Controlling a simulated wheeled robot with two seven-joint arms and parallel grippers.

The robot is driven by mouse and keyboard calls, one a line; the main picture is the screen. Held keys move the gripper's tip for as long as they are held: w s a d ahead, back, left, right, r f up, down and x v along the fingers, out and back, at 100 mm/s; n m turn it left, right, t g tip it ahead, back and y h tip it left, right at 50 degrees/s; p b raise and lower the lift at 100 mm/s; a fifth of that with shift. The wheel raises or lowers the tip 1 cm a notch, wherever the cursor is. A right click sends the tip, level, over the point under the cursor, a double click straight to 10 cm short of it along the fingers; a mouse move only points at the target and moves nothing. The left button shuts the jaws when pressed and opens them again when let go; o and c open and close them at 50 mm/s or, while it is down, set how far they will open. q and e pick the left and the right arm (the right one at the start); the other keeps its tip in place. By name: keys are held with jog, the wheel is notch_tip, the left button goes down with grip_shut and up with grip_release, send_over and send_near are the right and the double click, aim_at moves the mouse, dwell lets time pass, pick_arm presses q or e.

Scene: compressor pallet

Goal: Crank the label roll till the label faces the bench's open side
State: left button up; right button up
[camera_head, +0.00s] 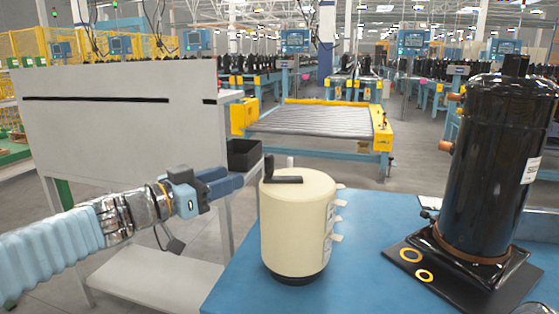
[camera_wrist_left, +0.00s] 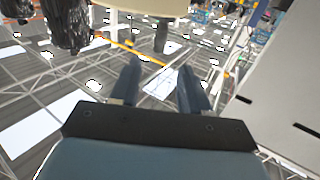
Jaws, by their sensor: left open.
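The label roll (camera_head: 292,230) is a cream upright cylinder on a dark base, standing on the blue bench (camera_head: 365,270). A dark crank (camera_head: 285,179) lies across its top, with an upright knob at its left end. White labels (camera_head: 328,248) show on the roll's right side, with small tabs sticking out. My left gripper (camera_head: 236,180) is open and empty, left of the roll, near crank height and apart from it. In the left wrist view, the open fingers (camera_wrist_left: 160,72) point toward the roll (camera_wrist_left: 150,6) and a dark crank part (camera_wrist_left: 161,36). My right gripper is not in view.
A black compressor (camera_head: 490,170) stands on a dark plate (camera_head: 400,262) at the bench's right. A grey panel (camera_head: 120,130) stands behind my left arm, with a black bin (camera_head: 243,154) near it. A roller conveyor (camera_head: 320,119) lies behind. Bare bench separates roll and compressor.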

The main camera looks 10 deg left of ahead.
aim_at(269, 177)
pick_arm(q)
jog(key=x, duration=1.2)
jog(key=shift+w, duration=0.15)
jog(key=shift+c, duration=0.4)
grip_shut()
